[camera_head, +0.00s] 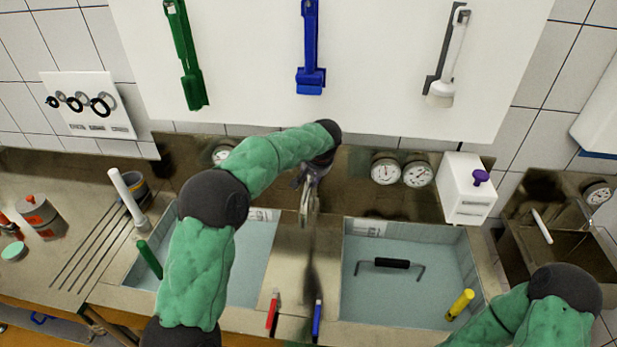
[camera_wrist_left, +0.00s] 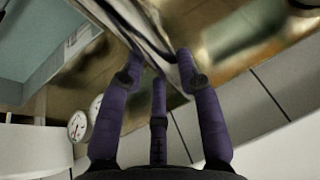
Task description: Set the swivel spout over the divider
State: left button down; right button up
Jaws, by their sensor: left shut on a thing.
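The swivel spout (camera_head: 308,207) is a metal tube at the back of the sink, in the middle of the head view. Its lower part appears above the steel divider (camera_head: 290,250) between the two basins. My left gripper (camera_head: 314,176) is at the upper part of the spout and shut on it, partly hidden by my own wrist. In the left wrist view the purple fingers (camera_wrist_left: 160,72) close around the shiny spout (camera_wrist_left: 150,30). My right arm shows at the lower right of the head view, but its gripper is outside the picture.
The left basin (camera_head: 258,214) and right basin (camera_head: 462,262) hold water; a black-handled tool (camera_head: 392,263) lies in the right one. Red (camera_head: 272,310) and blue (camera_head: 317,319) handles stand at the front of the divider. A white box (camera_head: 467,190) and gauges (camera_head: 386,170) are behind.

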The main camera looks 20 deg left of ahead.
pick_arm(q)
jog(key=shift+d+f, duration=0.1)
jog(key=shift+f, duration=0.05)
jog(key=c, duration=0.8)
grip_release()
jog(key=shift+c, duration=0.2)
jog(key=shift+r, duration=0.2)
jog(key=v, duration=1.1)
jog(key=shift+r, duration=0.3)
jog(key=shift+s+d, duration=0.15)
